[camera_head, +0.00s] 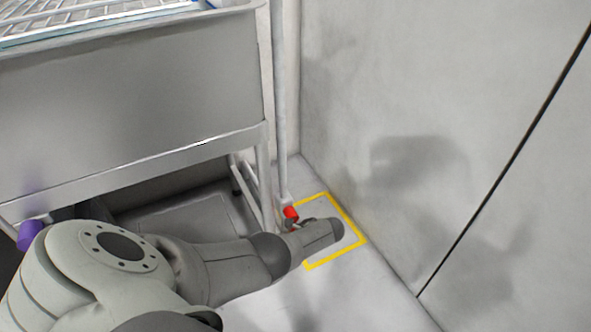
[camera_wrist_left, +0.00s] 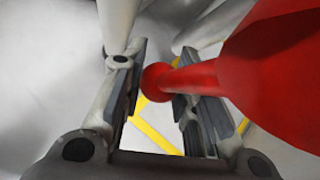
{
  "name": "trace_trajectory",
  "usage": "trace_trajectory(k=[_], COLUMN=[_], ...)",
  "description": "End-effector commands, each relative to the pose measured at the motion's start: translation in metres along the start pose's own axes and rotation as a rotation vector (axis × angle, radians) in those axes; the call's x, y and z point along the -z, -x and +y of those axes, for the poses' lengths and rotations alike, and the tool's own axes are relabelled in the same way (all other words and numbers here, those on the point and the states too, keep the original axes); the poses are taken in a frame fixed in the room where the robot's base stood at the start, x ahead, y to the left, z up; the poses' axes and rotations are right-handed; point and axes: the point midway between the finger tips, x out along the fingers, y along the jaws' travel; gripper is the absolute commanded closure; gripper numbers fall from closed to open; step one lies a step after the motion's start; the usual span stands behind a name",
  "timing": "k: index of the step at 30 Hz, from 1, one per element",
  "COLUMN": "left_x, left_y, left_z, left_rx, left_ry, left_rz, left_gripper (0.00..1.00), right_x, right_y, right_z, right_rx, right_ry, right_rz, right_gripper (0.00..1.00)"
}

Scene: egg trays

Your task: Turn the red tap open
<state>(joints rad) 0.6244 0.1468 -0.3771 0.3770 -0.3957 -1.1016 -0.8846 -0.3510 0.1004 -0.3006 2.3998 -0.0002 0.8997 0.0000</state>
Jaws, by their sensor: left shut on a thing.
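The red tap (camera_head: 291,213) is low on the pale pipe by the wall corner. In the left wrist view its large red body (camera_wrist_left: 275,65) fills the upper right, and a thin red lever with a ball end (camera_wrist_left: 157,80) reaches between my fingers. My left gripper (camera_head: 298,224) is at the tap, with its fingers (camera_wrist_left: 156,92) on both sides of the lever. It is shut on the lever, the ball close against the left finger pad. My arm hides part of the tap's surroundings in the head view. My right gripper is not in view.
A grey sink unit (camera_head: 140,90) with a wire rack (camera_head: 85,22) stands at the left. A vertical pipe (camera_head: 280,100) runs down beside its leg. A yellow square outline (camera_head: 350,220) marks the floor. The wall (camera_head: 430,120) is close on the right.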

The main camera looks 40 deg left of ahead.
Motion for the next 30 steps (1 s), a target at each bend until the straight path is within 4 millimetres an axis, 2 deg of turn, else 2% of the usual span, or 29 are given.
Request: trace_trajectory(k=[14, 15, 19, 30], left_x=[-0.0026, -0.0027, -0.0022, -0.0009], left_y=[-0.0013, -0.0014, -0.0013, 0.0001], left_z=[0.0013, 0.0014, 0.0015, 0.0009], left_rx=[-0.007, -0.007, -0.007, -0.006], left_ry=[-0.011, -0.011, -0.010, -0.008], left_rz=[-0.012, -0.012, -0.011, -0.008], left_gripper=[1.00, 0.68, 0.51, 0.49], right_x=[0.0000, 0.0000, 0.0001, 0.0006], right_y=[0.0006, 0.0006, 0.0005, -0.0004], right_z=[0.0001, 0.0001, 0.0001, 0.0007], right_rx=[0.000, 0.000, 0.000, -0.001], right_ry=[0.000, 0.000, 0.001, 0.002], right_rz=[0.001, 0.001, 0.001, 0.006], right_gripper=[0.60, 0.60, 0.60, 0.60])
